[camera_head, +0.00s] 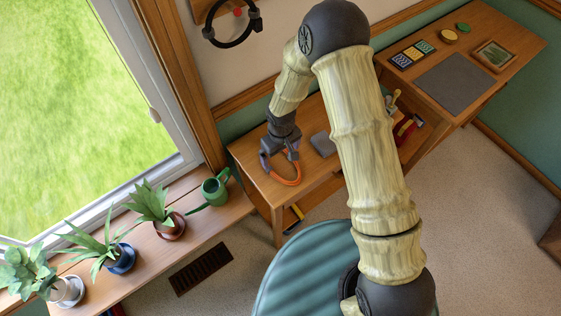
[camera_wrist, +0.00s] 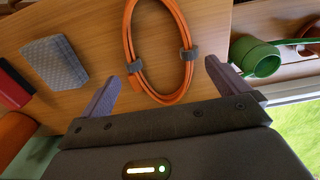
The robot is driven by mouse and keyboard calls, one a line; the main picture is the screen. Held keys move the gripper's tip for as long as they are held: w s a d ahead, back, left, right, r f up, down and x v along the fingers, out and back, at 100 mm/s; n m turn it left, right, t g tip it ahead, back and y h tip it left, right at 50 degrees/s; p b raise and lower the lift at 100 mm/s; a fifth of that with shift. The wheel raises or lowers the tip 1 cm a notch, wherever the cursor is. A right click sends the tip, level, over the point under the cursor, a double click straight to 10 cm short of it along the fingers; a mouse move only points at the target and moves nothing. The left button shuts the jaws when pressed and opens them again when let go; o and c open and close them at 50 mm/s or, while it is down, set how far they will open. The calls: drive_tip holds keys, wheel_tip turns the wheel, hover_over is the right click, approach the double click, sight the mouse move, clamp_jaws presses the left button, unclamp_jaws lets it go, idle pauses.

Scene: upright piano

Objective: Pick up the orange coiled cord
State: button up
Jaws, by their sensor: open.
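The orange coiled cord (camera_wrist: 131,62) lies as a long loop on the wooden desk (camera_wrist: 90,25), with two grey ties around it. In the head view the cord (camera_head: 284,182) shows just beyond my gripper, near the desk's front edge. My gripper (camera_wrist: 158,82) is open, with one finger on each side of the cord's near end in the wrist view. Nothing is between the fingers that I can see gripped. In the head view my gripper (camera_head: 279,158) is over the left part of the desk, and partly hides the cord.
A grey block (camera_wrist: 55,62) lies beside the cord, also in the head view (camera_head: 323,144). A green watering can (camera_head: 215,187) and several potted plants stand on the window sill. A dark grey mat (camera_head: 455,84) lies on the right. My arm hides part of the desk.

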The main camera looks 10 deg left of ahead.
sight(280, 164)
drive_tip(key=shift+a+f+p, duration=0.1)
drive_tip(key=shift+f+p, duration=0.45)
drive_tip(key=shift+f, duration=1.8)
drive_tip(key=c, duration=0.8)
drive_tip(key=shift+w, duration=0.1)
drive_tip(key=shift+r, duration=0.1)
wheel_tip(280, 164, up, 10)
drive_tip(key=b, duration=0.1)
